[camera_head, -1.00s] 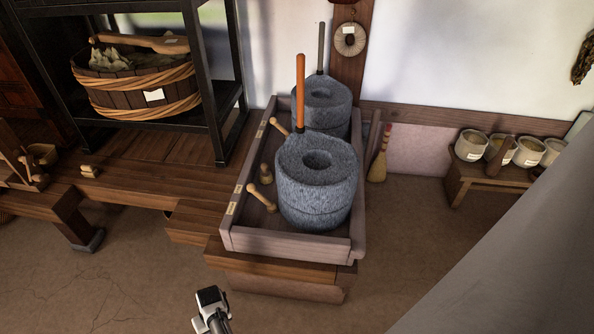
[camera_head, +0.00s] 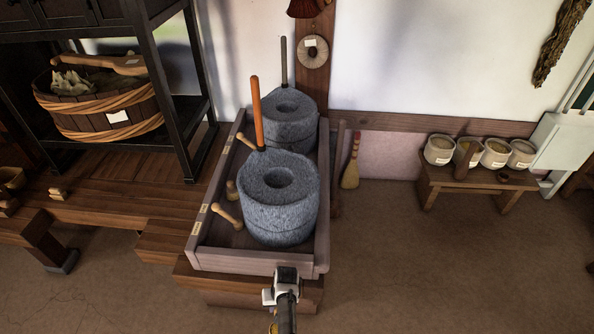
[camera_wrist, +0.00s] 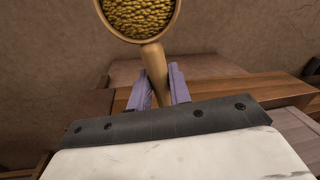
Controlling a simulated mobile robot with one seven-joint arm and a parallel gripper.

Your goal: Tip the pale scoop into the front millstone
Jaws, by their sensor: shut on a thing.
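The front millstone (camera_head: 278,215) is a grey stone with a round hole in its top and an upright orange handle. It stands in a wooden tray with a similar back millstone (camera_head: 288,125) behind it. In the wrist view my gripper (camera_wrist: 158,90) is shut on the handle of the pale scoop (camera_wrist: 153,58). The scoop's round bowl is full of yellow grain; its far edge is cut off by the picture's top. In the head view my wrist is just in front of the tray's near edge, short of the front millstone. My fingers are hidden there.
The wooden tray (camera_head: 225,259) has raised walls; small wooden pieces (camera_head: 228,215) lie along its left side. A black shelf (camera_head: 183,125) with a banded tub (camera_head: 97,108) stands at left. A bench (camera_head: 473,182) with several pots is at right. Floor between tray and bench is clear.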

